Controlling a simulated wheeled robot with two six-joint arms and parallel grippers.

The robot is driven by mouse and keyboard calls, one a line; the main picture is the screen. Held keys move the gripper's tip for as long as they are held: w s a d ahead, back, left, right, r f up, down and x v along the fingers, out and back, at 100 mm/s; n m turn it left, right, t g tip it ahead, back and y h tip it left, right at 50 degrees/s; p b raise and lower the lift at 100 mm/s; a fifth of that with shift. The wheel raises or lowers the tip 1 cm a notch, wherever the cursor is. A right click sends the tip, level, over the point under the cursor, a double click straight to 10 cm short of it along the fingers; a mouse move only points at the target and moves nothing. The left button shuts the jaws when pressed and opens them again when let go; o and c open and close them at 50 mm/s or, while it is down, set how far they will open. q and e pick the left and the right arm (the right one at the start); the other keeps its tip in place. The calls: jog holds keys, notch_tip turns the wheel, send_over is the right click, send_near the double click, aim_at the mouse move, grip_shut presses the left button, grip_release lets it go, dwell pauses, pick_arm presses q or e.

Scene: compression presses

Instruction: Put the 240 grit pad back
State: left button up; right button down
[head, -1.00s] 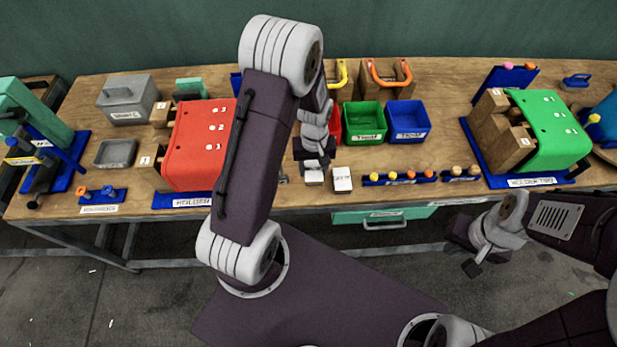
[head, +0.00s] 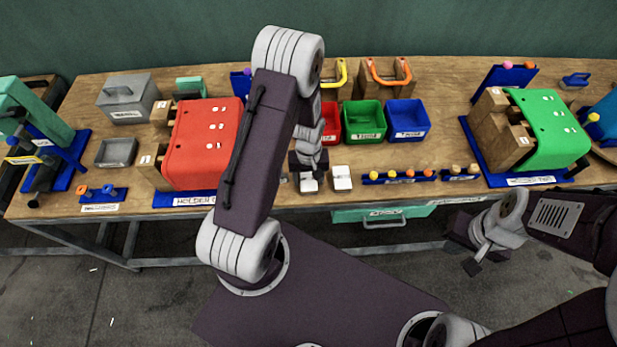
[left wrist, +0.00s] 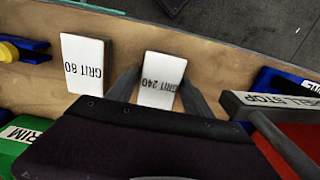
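The 240 grit pad (left wrist: 161,80) is a white block labelled GRIT 240, between the two fingers of my left gripper (left wrist: 160,85) in the left wrist view. The fingers lie against its two sides and look shut on it. In the head view the pad (head: 308,184) is under my left gripper (head: 308,165), near the table's front edge. I cannot tell whether it touches the table. The white GRIT 80 pad (left wrist: 83,66) lies beside it, and in the head view it is the right-hand pad (head: 342,178). My right gripper (head: 485,263) hangs empty in front of the table, fingers apart.
The red press (head: 203,150) stands left of my left arm, and the green press (head: 548,130) stands at the right. Red, green (head: 364,121) and blue (head: 407,120) bins stand behind the pads. Pegged blue racks (head: 400,179) lie right of the pads.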

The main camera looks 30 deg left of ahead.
aim_at(308, 179)
pick_arm(q)
jog(key=shift+o, duration=0.2)
jog(key=shift+r, duration=0.3)
notch_tip(308, 179, up, 12)
jog(key=s+d+r+m+t, duration=0.1)
jog(key=s+d+r+m, duration=0.1)
jog(key=s+d+m, duration=0.3)
jog(key=s+m, duration=0.1)
jog(key=s, duration=0.2)
jog(key=shift+s+r+b, duration=0.15)
jog(key=shift+r+b, duration=0.1)
jog(key=shift+b, duration=0.15)
dwell(0.9)
